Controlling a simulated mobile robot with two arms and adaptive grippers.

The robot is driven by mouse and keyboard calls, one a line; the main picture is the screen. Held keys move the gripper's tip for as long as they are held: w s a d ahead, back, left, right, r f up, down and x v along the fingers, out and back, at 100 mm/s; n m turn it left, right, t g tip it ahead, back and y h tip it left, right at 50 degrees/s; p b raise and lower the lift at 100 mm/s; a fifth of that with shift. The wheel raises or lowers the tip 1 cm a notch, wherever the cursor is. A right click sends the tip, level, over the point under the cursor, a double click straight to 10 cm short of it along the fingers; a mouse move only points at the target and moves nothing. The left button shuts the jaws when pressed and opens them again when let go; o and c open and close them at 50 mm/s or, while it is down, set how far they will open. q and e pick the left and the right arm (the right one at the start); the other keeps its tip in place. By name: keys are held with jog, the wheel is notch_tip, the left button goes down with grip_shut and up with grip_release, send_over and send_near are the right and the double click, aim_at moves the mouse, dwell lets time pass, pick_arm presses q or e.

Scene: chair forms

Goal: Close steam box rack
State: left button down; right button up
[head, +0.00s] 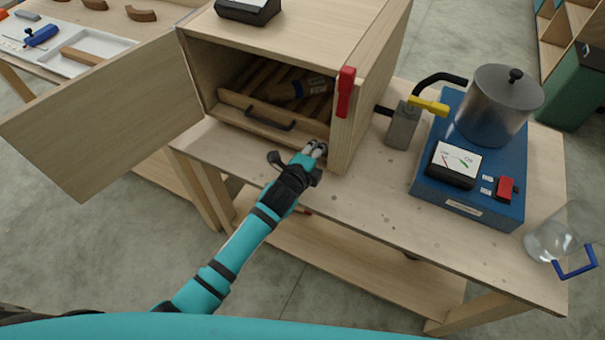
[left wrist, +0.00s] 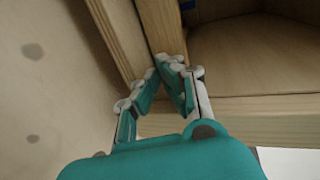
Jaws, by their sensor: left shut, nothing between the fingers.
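The wooden steam box (head: 290,45) stands on the table with its door (head: 105,115) swung wide open to the left. Inside it is the slatted wooden rack (head: 235,103), with a low front board and a dark handle (head: 270,120). The rack front sits near the box opening; I cannot tell exactly how deep it is. My left gripper (head: 316,148) is shut and empty at the right end of the rack front, beside the box's right wall. In the left wrist view, the closed fingertips (left wrist: 168,64) are close against wooden edges; contact is unclear. My right gripper is not in view.
A red latch (head: 345,92) is on the box's right front edge. Right of it stand a valve with a yellow lever (head: 428,105), a blue heater unit (head: 510,160) with a metal pot (head: 497,105), and a glass jug (head: 555,240). The table front (head: 370,215) is clear.

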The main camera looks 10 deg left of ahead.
pick_arm(q)
jog(key=v, duration=0.4)
jog(key=shift+s+r, duration=0.1)
jog(key=shift+s, duration=0.1)
jog(key=s+a+f+n+g+y, duration=0.1)
jog(key=s+a+n+g+y, duration=0.15)
jog(key=s+a+n, duration=0.6)
jog(key=s+a+f+n+g+y, duration=0.1)
jog(key=s+a+n+g, duration=0.3)
jog(key=s, duration=0.7)
jog(key=s+a+f+n+g+y, duration=0.15)
jog(key=s+a+n+g, duration=0.3)
jog(key=s+n, duration=0.45)
jog(key=s+f+m, duration=0.2)
jog(key=s+f, duration=0.1)
jog(key=f, duration=2.5)
jog(key=s+a+f+g, duration=0.1)
jog(key=s+a+f, duration=0.2)
jog(key=s+f, duration=1.1)
jog(key=shift+s+f+g+b, duration=0.2)
jog(key=shift+s+g+b, duration=0.25)
jog(key=shift+s, duration=0.7)
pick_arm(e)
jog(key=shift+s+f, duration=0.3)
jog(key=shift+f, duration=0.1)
